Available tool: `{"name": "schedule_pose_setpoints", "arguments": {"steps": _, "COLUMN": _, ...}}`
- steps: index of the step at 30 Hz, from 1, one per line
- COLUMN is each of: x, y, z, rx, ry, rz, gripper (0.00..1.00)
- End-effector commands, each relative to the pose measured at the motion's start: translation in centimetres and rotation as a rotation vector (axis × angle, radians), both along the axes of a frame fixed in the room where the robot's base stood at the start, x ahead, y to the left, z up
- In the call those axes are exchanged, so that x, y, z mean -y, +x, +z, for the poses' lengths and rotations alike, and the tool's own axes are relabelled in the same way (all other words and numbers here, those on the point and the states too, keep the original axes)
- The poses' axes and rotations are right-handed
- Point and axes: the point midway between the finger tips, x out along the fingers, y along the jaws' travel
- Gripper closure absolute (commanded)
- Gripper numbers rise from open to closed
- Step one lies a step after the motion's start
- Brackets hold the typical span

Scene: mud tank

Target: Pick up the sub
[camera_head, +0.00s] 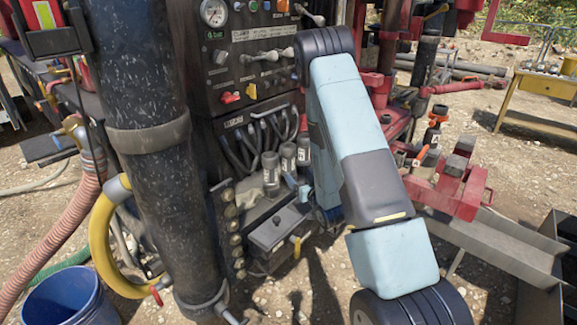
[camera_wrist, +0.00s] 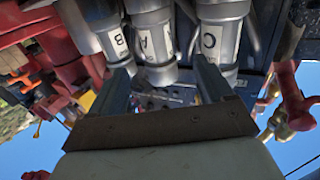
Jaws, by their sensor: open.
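Three grey metal cylinders with white lettered labels, which look like subs, show in the wrist view: B (camera_wrist: 117,45) at left, A (camera_wrist: 155,42) in the middle and C (camera_wrist: 220,38) at right. My gripper (camera_wrist: 165,75) is open, its two fingers apart and pointing up toward the cylinders. The middle cylinder A shows between the fingers; contact cannot be told. In the head view several grey cylinders (camera_head: 271,172) stand in a row left of my arm, with labels too small to read. My arm hides most of the gripper there.
A black control panel (camera_head: 247,60) with a gauge stands behind the cylinders, with hanging hoses below it. A grey box (camera_head: 275,232) sits in front. A thick black column (camera_head: 140,90) rises at left, and a red machine frame (camera_head: 450,185) stands at right.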

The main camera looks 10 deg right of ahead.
Motion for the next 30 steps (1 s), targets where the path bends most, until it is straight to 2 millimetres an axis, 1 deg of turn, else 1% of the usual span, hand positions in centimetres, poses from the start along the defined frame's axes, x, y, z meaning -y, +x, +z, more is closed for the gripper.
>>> {"name": "schedule_pose_setpoints", "arguments": {"steps": 9, "x": -1.0, "y": 5.2, "z": 0.1, "rx": 0.002, "ry": -0.001, "rz": 0.001, "gripper": 0.20}}
{"name": "schedule_pose_setpoints", "arguments": {"steps": 12, "x": -1.3, "y": 6.5, "z": 0.1, "rx": 0.001, "ry": -0.001, "rz": 0.001, "gripper": 0.20}}
{"name": "schedule_pose_setpoints", "arguments": {"steps": 15, "x": -1.4, "y": 7.4, "z": 0.0, "rx": 0.000, "ry": -0.001, "rz": 0.000, "gripper": 0.20}}
{"name": "schedule_pose_setpoints", "arguments": {"steps": 20, "x": -1.5, "y": 8.2, "z": 0.1, "rx": 0.000, "ry": 0.000, "rz": 0.000, "gripper": 0.20}}
{"name": "schedule_pose_setpoints", "arguments": {"steps": 22, "x": -1.5, "y": 8.7, "z": 0.1, "rx": 0.000, "ry": 0.000, "rz": 0.000, "gripper": 0.20}}
{"name": "schedule_pose_setpoints", "arguments": {"steps": 30, "x": -1.8, "y": 12.3, "z": 0.4, "rx": 0.001, "ry": -0.001, "rz": 0.001, "gripper": 0.20}}
